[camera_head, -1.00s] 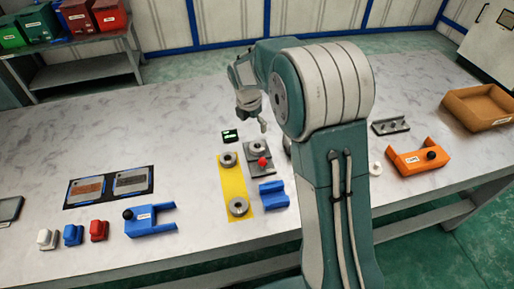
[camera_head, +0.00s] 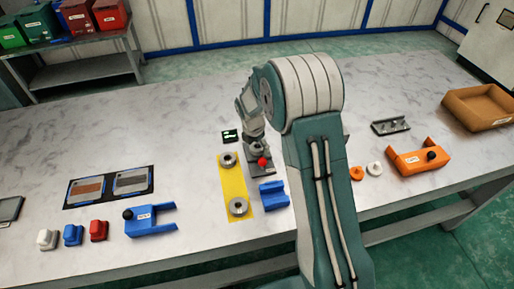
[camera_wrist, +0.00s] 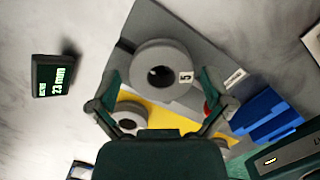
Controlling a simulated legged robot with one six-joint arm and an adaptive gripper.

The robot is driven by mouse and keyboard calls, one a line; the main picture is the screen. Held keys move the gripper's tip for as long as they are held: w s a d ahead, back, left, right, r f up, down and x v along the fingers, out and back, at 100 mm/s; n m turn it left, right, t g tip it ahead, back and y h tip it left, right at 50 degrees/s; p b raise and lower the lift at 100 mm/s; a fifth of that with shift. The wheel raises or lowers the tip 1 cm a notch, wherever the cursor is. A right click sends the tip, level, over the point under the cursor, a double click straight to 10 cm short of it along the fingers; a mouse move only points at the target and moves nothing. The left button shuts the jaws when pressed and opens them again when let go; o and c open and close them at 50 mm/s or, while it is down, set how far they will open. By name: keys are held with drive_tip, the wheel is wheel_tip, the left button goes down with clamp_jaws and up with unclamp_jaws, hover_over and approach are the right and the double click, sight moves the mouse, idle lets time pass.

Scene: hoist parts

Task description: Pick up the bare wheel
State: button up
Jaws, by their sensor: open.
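Several thick grey ring-shaped wheels are in view; I cannot tell for certain which is the bare wheel. One wheel (camera_wrist: 160,68), with a dark centre hole and a tag "5" beside it, lies on a grey plate (camera_wrist: 143,22). Two more wheels lie on the yellow strip, a far one (camera_head: 228,158) and a near one (camera_head: 238,206). My gripper (camera_wrist: 160,78) is open and empty. In the wrist view its fingers stand on either side of the wheel on the plate. Contact cannot be told. In the head view my gripper (camera_head: 256,141) is over the plate.
A red knob (camera_head: 263,162) stands at the plate's near side, close to my right finger. A blue bracket (camera_head: 272,194) is beside the yellow strip (camera_head: 234,184). A small display (camera_head: 230,136) stands left of the plate. Orange and white discs lie right of my arm.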

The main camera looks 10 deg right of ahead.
drive_tip(key=c, duration=1.2)
drive_tip(key=shift+o, duration=0.2)
drive_tip(key=shift+r, duration=0.15)
